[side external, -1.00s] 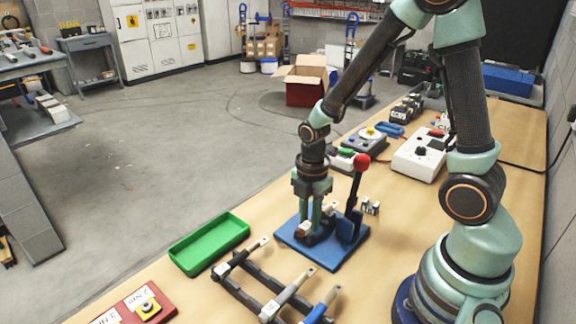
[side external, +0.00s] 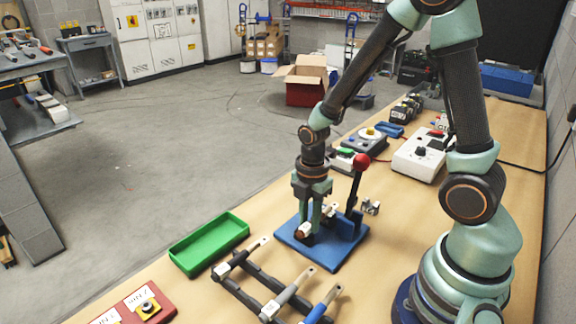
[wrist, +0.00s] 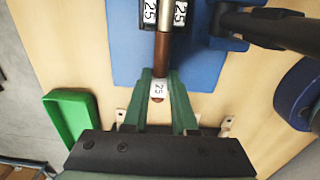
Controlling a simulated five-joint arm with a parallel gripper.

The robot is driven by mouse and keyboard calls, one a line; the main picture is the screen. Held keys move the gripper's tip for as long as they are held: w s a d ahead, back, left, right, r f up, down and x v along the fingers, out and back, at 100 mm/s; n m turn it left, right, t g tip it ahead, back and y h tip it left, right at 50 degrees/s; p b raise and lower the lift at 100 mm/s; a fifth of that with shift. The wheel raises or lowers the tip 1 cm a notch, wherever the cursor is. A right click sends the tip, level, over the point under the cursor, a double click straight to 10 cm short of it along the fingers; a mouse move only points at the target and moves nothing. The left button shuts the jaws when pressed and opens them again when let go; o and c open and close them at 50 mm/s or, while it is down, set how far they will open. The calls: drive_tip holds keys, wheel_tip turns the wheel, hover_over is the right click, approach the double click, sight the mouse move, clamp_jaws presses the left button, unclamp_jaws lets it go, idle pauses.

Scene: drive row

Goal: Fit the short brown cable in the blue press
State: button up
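The short brown cable (wrist: 161,48) lies between the two green fingers of my gripper (wrist: 161,75) in the wrist view. My gripper appears shut on it. A white tag marked 25 (wrist: 158,88) sits on the cable by the fingers. A pale metal piece continues from the cable's far end, between two labels marked 25 on the blue press (wrist: 125,45); how deep it sits is hidden. In the side view, my gripper (side external: 315,222) is low over the front of the blue press (side external: 325,262), and the cable's reddish end (side external: 303,231) shows there. The press lever with its red knob (side external: 361,161) stands upright.
A green tray (side external: 210,243) lies left of the press. A dark rack with several tools (side external: 270,288) is in front, and a red plate (side external: 140,307) is at lower left. Meters (side external: 420,155) stand behind. Small metal parts (side external: 370,207) are close right of the lever.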

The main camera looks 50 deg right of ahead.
drive_tip(key=o, duration=0.4)
drive_tip(key=shift+w, duration=0.1)
drive_tip(key=shift+c, duration=0.2)
drive_tip(key=shift+r, duration=0.1)
wheel_tip(320, 180, up, 12)
idle(0.4)
drive_tip(key=s+r+m+t, duration=0.1)
drive_tip(key=r+m, duration=0.3)
drive_tip(key=m, duration=0.5)
drive_tip(key=s+a+r+m+t, duration=0.1)
drive_tip(key=r+m+t, duration=0.3)
drive_tip(key=m, duration=0.5)
drive_tip(key=shift+s+a+r+t, duration=0.2)
drive_tip(key=shift+s+r+t, duration=0.1)
drive_tip(key=shift+s, duration=0.3)
